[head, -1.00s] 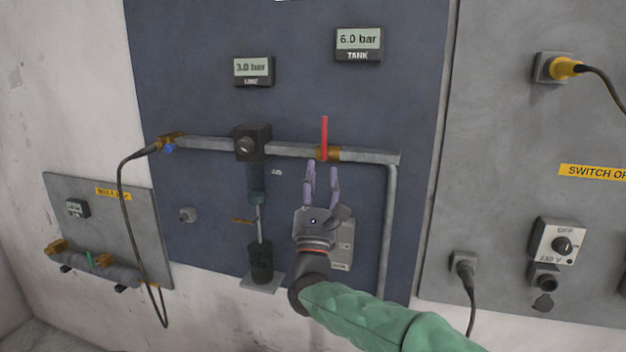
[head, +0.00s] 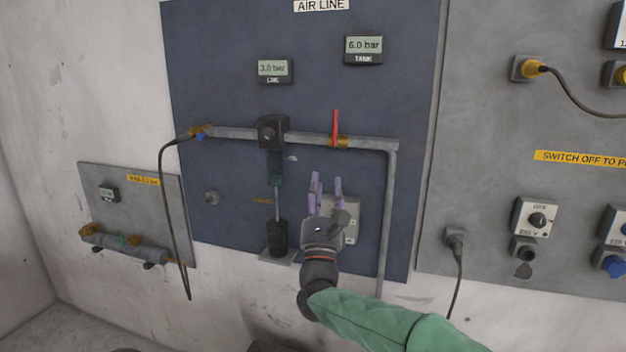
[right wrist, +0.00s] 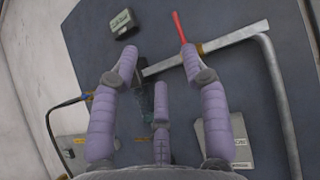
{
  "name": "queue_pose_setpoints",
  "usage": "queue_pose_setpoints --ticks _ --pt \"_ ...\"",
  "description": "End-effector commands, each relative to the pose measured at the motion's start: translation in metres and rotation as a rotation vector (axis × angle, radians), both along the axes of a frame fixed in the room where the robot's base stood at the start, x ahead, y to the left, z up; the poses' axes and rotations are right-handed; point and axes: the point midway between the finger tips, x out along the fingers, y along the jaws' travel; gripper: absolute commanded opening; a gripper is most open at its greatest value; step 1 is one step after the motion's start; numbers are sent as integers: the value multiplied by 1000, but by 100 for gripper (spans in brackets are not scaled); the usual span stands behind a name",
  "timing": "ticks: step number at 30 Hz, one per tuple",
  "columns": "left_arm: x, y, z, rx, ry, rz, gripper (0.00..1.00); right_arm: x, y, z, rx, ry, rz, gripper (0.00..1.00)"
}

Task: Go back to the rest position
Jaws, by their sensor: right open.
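My right gripper (head: 327,190) is open and empty, with purple fingers pointing up, in front of the blue air line panel (head: 220,60). In the head view it is below the red valve lever (head: 335,127), apart from it, and covers part of a grey plate (head: 352,222). The lever stands almost upright on its brass valve. In the right wrist view the spread fingers (right wrist: 155,75) show with nothing between them, and the red lever (right wrist: 179,27) is beyond them. My left gripper is not in view.
The line gauge (head: 275,70) reads 3.0 bar and the tank gauge (head: 364,48) 6.0 bar. A black hose (head: 161,210) hangs at the left, by a small grey panel (head: 150,215). A grey switch panel (head: 490,150) with cables stands at the right.

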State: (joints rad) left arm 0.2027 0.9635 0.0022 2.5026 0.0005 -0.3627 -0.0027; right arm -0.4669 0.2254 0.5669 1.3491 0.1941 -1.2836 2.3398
Motion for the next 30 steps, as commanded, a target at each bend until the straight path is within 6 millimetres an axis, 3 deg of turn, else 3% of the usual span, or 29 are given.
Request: queue_pose_setpoints --ticks 8,14,19,23,26,30 --pt "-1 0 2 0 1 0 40 25 2 -63 -197 146 -77 46" --pt "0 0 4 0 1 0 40 45 0 -136 -424 299 -140 46" --pt "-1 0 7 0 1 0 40 54 -8 -238 -739 488 -182 46" --pt "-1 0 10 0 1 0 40 47 -19 -322 -1009 623 -175 46" --pt "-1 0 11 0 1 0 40 32 -28 -386 -1216 710 -142 46" --pt "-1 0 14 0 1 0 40 -3 -41 -470 -1502 803 -49 46"
